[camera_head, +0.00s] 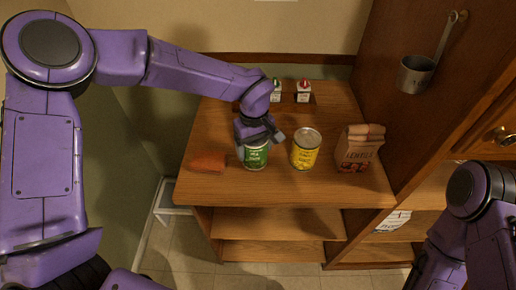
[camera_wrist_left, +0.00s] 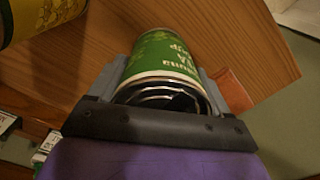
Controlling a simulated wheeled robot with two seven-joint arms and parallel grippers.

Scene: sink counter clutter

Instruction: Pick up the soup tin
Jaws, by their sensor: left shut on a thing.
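The soup tin (camera_head: 255,158) is green with a white-lettered label and stands near the front middle of the wooden counter top. My left gripper (camera_head: 259,143) comes down on it from above and is shut on it, one finger on each side. In the left wrist view the tin (camera_wrist_left: 165,58) sits between the two fingers, with its ridged metal end towards the palm. The tin looks upright; I cannot tell whether its base touches the counter. My right arm shows at the lower right of the head view, but its gripper is out of view.
A yellow tin (camera_head: 306,149) stands close to the right of the soup tin. A brown lentils bag (camera_head: 358,150) is farther right. An orange-brown block (camera_head: 208,161) lies to the left. Two small cartons (camera_head: 303,92) stand behind. A metal ladle (camera_head: 415,75) hangs on the right panel.

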